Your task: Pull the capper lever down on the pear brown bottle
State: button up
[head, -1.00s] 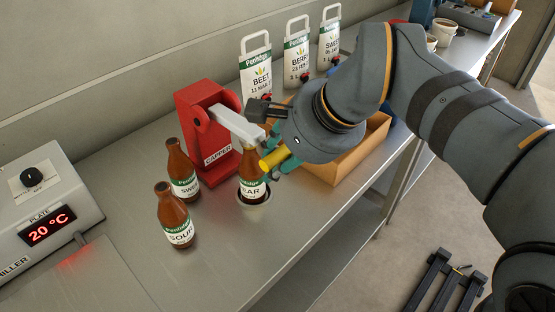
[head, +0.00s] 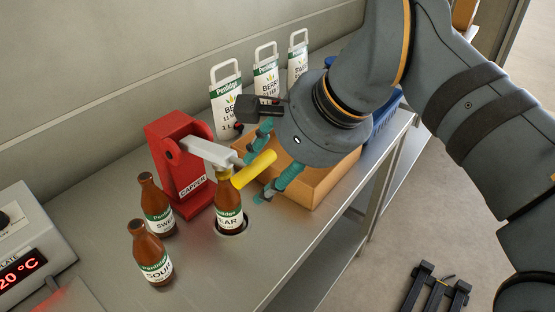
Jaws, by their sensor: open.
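The red capper (head: 180,168) stands on the steel bench. Its pale lever (head: 210,152) reaches out to the right, sloping slightly down, and ends in a yellow handle (head: 255,168). The brown pear bottle (head: 230,208) stands upright under the lever in a round recess; its label reads "EAR" and a yellowish top shows just below the lever. My gripper (head: 254,176) is open, its teal fingers on either side of the yellow handle in the picture. Whether they touch the handle cannot be told.
Brown bottles labelled "SWE" (head: 157,207) and "SOUR" (head: 150,255) stand left of the capper. A chiller (head: 25,245) is at far left. An orange-brown box (head: 318,182) sits close behind my gripper, with white pouches (head: 226,97) along the wall. The front bench strip is clear.

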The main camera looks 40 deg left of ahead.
jog(key=v, duration=0.5)
jog(key=shift+s+d, duration=0.1)
jog(key=shift+s, duration=0.1)
